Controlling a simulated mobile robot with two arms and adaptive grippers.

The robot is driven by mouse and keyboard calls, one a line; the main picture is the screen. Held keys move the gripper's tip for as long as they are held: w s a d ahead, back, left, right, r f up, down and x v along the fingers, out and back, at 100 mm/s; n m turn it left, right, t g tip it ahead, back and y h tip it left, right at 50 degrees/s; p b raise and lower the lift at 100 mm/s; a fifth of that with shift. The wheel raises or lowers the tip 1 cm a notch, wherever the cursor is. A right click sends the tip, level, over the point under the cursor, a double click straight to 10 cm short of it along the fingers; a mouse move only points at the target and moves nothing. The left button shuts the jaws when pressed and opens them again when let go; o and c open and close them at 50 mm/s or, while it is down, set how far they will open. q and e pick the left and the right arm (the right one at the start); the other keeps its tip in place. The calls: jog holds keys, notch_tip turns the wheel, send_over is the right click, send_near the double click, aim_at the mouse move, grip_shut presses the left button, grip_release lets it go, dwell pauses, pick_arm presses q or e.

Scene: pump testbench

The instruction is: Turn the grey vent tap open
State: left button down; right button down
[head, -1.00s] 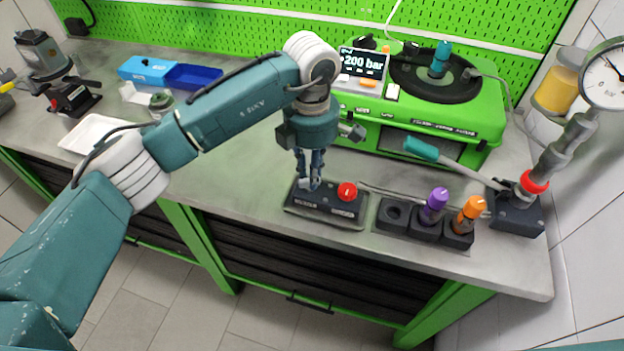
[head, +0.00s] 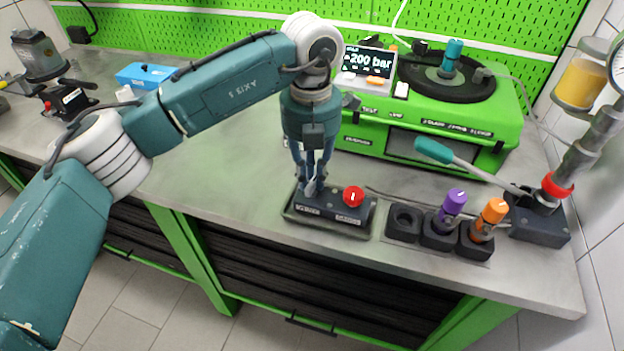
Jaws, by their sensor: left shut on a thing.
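The grey vent tap sits on the left half of a dark valve block (head: 328,213) near the bench's front edge. My left gripper (head: 311,190) points down over that half, its fingers shut on the tap. The fingers hide most of the tap, so I cannot tell its angle. A red knob (head: 353,196) with a white mark stands just right of the fingers on the same block. My right gripper is not in the picture.
Right of the block are an empty dark holder (head: 404,222), a purple-capped part (head: 452,204) and an orange-capped part (head: 490,217). A teal-handled lever pump (head: 433,151) stands at right. A green testbench (head: 420,130) reading 200 bar is behind.

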pick_arm(q)
jog(key=shift+n+b, duration=0.35)
jog(key=shift+n, duration=0.55)
jog(key=shift+r, duration=0.1)
jog(key=c, duration=1.6)
grip_release()
jog(key=shift+c, duration=0.2)
notch_tip(320, 180, up, 12)
